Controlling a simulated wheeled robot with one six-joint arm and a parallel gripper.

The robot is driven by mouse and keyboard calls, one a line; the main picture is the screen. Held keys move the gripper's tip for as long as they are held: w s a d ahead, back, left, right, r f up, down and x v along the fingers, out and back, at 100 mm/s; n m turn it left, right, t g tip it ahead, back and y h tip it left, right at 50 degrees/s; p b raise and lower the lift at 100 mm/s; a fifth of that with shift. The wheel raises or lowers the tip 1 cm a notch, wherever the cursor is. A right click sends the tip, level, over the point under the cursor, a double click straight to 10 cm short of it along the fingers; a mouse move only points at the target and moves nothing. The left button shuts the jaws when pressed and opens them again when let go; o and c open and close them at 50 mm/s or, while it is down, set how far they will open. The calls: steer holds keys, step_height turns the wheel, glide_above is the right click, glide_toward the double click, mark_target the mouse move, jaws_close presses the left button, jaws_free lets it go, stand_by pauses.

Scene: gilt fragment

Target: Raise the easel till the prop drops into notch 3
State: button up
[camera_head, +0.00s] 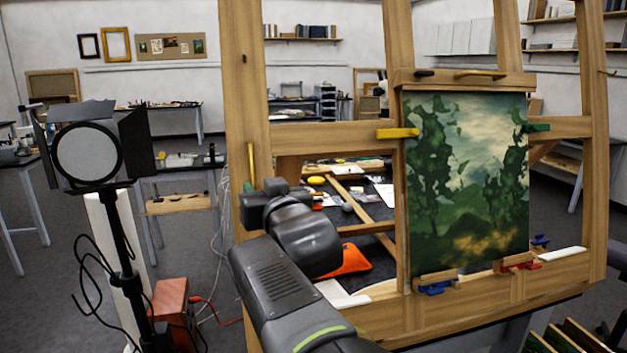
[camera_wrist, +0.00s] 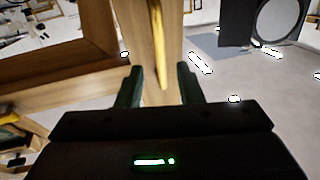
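The wooden easel (camera_head: 245,90) stands in front of me, a green landscape painting (camera_head: 466,180) held on it. A slim yellow handle (camera_head: 251,165) is upright on its left post; in the wrist view the yellow handle (camera_wrist: 158,45) lies ahead of and between my fingers. My gripper (camera_wrist: 159,70) is open and empty, its fingers apart on either side of the line of the handle, close to the left post. In the head view my gripper (camera_head: 262,203) is beside that post's lower part. I cannot make out the prop or its notches.
A studio lamp (camera_head: 88,152) on a stand, with dangling cables, is at the left. A red-brown box (camera_head: 170,303) is on the floor beside it. A cluttered dark worktop (camera_head: 375,190) shows through the easel frame. Open floor lies between the lamp and the back benches.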

mark_target(254, 180)
steer(key=shift+p+x, duration=0.75)
steer(key=shift+x, duration=2.55)
jaws_close()
